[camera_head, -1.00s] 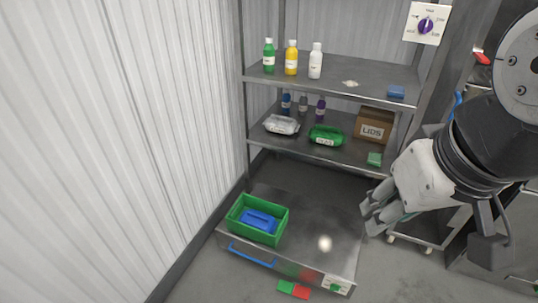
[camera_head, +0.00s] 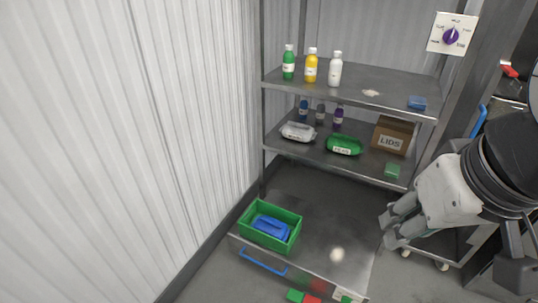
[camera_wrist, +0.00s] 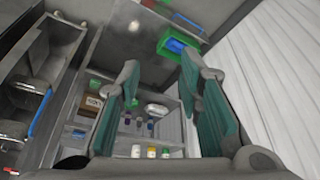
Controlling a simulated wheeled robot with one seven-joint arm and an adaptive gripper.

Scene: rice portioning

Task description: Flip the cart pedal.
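A green pad (camera_head: 295,296) and a red pad (camera_head: 312,299), which look like pedals, sit low in front of the steel base of the shelf, at the bottom edge of the head view. The red one is partly cut off, and I cannot tell its tilt. A wheeled steel cart (camera_head: 432,246) stands at the right, partly hidden behind my arm; no pedal shows clearly on it. My gripper (camera_head: 388,232) hangs in the air in front of the shelf's right side, apart from the pads. In the wrist view my gripper (camera_wrist: 160,75) is open, with nothing between its green-padded fingers.
A steel shelf (camera_head: 350,78) holds bottles, bags and a LIDS box (camera_head: 391,141). A green crate (camera_head: 292,237) with a blue item inside sits on the low base, above a blue handle (camera_head: 262,262). A corrugated wall (camera_head: 130,120) bounds the left. A purple dial (camera_head: 451,36) is upper right.

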